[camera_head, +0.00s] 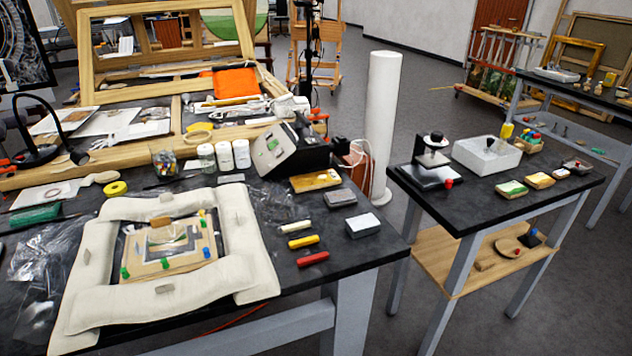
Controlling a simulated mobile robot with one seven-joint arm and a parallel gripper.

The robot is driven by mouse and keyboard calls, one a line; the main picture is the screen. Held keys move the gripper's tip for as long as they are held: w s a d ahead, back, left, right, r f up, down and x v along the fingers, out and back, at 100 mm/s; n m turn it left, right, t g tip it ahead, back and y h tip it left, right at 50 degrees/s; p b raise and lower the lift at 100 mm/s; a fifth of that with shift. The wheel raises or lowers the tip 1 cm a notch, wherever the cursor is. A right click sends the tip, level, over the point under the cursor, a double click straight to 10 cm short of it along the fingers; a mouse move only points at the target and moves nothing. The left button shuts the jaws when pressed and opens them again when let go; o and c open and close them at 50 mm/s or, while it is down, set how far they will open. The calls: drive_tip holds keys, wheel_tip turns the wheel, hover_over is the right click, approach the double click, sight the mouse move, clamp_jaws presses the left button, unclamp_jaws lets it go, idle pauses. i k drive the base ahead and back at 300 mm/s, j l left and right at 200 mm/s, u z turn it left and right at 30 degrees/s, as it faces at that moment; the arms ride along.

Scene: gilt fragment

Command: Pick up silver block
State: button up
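A small silver-grey block (363,226) with a pale top lies on the black worktable (345,262), close to its right front corner. A second, darker grey block (341,198) lies just behind it and to the left, apart from it. I cannot tell for sure which of the two is the silver block; the front one looks lighter. My gripper is not in view, and nothing touches either block.
White, yellow and red sticks (313,258) lie left of the blocks. A gold block (315,181) lies behind them. A cushioned framed panel (165,248) fills the table's left. A white cylinder (383,120) stands behind the table. A side table (480,190) stands right, across a gap.

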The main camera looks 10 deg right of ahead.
sight(357, 226)
drive_tip(key=i+j+z, duration=0.15)
drive_tip(key=z, duration=0.25)
drive_tip(key=i+j+z, duration=0.1)
drive_tip(key=j+z, duration=0.25)
drive_tip(key=i+j+z, duration=0.1)
drive_tip(key=z, duration=0.3)
drive_tip(key=i+j+z, duration=0.2)
drive_tip(key=i, duration=0.35)
